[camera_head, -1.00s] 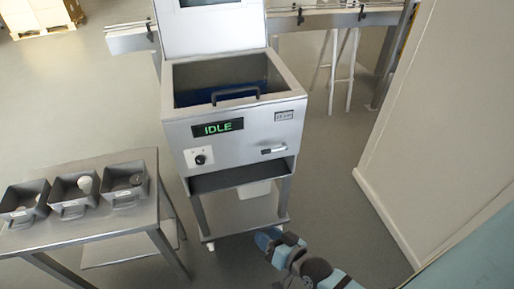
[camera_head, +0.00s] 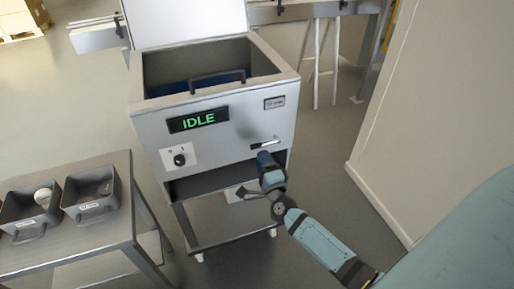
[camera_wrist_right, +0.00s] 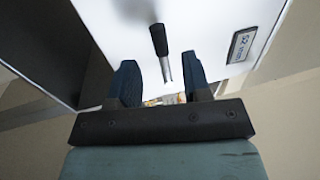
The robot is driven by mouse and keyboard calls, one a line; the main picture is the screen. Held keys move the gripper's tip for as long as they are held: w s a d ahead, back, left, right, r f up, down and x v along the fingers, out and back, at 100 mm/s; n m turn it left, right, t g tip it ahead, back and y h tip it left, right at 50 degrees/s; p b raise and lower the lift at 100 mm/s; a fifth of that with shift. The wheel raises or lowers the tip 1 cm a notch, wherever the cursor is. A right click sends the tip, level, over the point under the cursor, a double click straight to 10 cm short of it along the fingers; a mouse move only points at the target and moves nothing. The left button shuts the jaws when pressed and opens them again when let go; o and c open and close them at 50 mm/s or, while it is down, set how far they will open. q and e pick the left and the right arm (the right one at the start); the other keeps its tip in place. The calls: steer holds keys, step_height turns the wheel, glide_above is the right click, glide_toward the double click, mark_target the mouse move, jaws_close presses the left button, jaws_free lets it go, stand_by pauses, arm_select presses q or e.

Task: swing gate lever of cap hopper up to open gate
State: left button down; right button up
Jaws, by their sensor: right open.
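The cap hopper (camera_head: 222,128) is a grey metal box on legs, with a raised lid and a green IDLE display. Its gate lever (camera_head: 264,145) is a short bar with a dark grip on the lower right of the front panel. In the right wrist view the lever's black grip (camera_wrist_right: 159,42) and metal rod lie just beyond the fingertips, roughly between them. My right gripper (camera_head: 265,160) is close below the lever; in the wrist view its two blue fingers (camera_wrist_right: 160,72) are apart, with nothing held. My left gripper is not in view.
A dial (camera_head: 179,159) and a small label plate (camera_head: 275,103) are on the hopper front. A side table (camera_head: 105,233) at left carries dark bins (camera_head: 93,210). A pale wall panel (camera_head: 430,110) stands at right. Open floor lies between hopper and wall.

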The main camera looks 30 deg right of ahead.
mark_target(257, 147)
steer(key=x, duration=0.5)
steer(key=shift+w, duration=0.15)
jaws_close()
